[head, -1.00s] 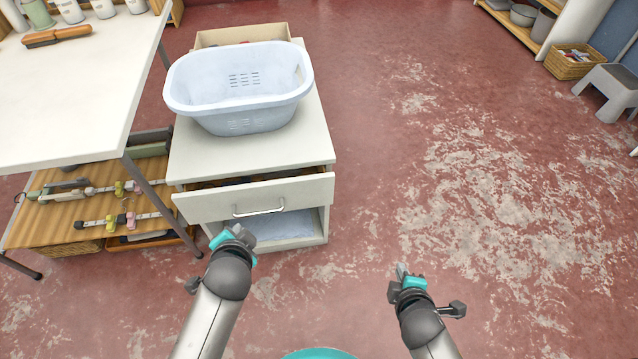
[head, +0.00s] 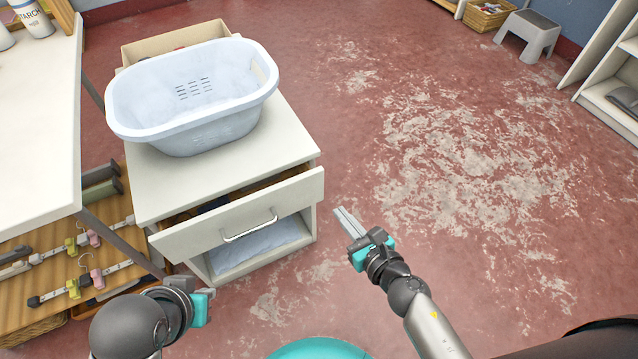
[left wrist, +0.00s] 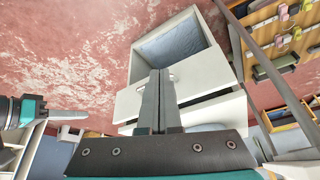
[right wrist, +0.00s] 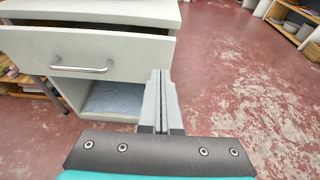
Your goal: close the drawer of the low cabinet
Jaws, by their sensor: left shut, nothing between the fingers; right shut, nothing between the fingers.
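The low white cabinet (head: 222,168) stands left of centre in the head view. Its drawer (head: 240,214) is partly pulled out, with a dark gap behind its front. A metal bar handle (head: 250,226) is on the front; it also shows in the right wrist view (right wrist: 80,69). My right gripper (head: 345,215) is shut and empty, just right of the drawer front's right end and apart from it in the head view. My left gripper (head: 208,296) is shut and empty, low in front of the cabinet. In the left wrist view its fingers (left wrist: 160,75) partly cover the handle.
A pale blue laundry basket (head: 195,95) stands on the cabinet top. An open shelf with a folded blue cloth (head: 258,244) is below the drawer. A white table (head: 40,130) and a wooden rack (head: 70,262) stand close on the left.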

